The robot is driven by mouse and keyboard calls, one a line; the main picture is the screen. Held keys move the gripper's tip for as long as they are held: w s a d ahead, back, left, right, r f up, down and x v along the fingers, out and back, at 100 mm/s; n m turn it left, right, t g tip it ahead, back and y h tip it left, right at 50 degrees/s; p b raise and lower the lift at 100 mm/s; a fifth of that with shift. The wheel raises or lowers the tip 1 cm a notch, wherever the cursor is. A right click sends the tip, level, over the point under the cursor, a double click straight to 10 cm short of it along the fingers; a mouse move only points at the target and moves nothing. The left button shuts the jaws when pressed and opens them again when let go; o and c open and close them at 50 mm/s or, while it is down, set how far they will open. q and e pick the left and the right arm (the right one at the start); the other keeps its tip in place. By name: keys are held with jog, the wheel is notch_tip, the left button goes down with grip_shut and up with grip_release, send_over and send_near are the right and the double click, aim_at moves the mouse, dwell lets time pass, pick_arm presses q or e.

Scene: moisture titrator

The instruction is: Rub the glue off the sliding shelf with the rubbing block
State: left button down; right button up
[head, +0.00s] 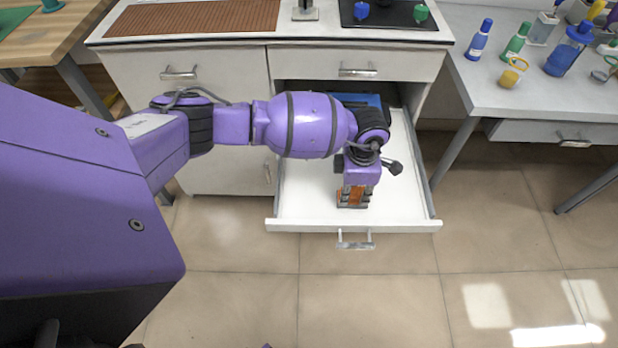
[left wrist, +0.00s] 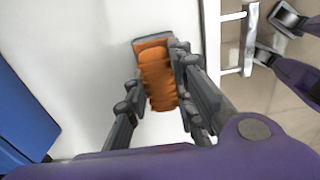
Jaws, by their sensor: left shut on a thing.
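The sliding shelf (head: 305,200) is a white pull-out drawer, drawn out from the cabinet toward me. My left gripper (head: 356,188) reaches down over its front part and is shut on the rubbing block (head: 353,195). In the left wrist view the block (left wrist: 157,75) is orange with a grey base, between the grey fingers. It is low over the shelf surface (left wrist: 90,60); I cannot tell if it touches. No glue can be made out; the gripper and arm hide part of the shelf.
A blue object (head: 365,101) lies at the back of the shelf. The shelf's metal handle (head: 355,245) faces me. On the right, a table (head: 490,90) holds bottles and a yellow-filled vessel (head: 510,77). The floor before the shelf is clear.

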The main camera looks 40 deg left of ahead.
aim_at(337, 197)
pick_arm(q)
jog(key=shift+a, duration=0.1)
jog(key=shift+s+a+p, duration=0.45)
jog(key=shift+s+a, duration=0.1)
jog(key=shift+a, duration=0.2)
jog(key=shift+s+a+p, duration=0.4)
jog(key=shift+s+a, duration=0.1)
jog(key=shift+a, duration=0.3)
jog(key=shift+s+a, duration=0.35)
jog(key=shift+a, duration=0.15)
jog(key=shift+r, duration=0.1)
